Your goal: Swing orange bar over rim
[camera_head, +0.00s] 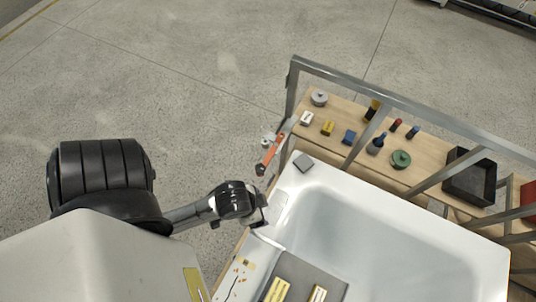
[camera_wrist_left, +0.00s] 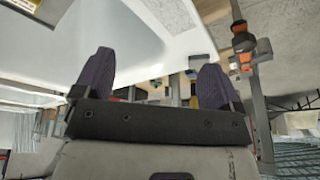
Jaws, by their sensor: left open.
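The orange bar (camera_head: 271,153) is near the tub's upper left corner in the head view, beside the metal frame post. Its lower end is dark and lies outside the rim; its upper end meets a grey part near the post. In the left wrist view the orange bar (camera_wrist_left: 243,62) is at the upper right, beyond the right finger. The white bathtub (camera_head: 330,187) fills the lower right, and its rim also shows in the left wrist view (camera_wrist_left: 150,45). My left gripper (camera_head: 264,210) is over the left rim, below and apart from the bar. Its fingers (camera_wrist_left: 157,80) are spread and empty.
A dark mat (camera_head: 298,272) with yellow pieces lies at the near end. Behind the metal rail (camera_head: 400,102), a wooden shelf (camera_head: 340,110) holds several small items and a black bin (camera_head: 469,178). Open floor lies left.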

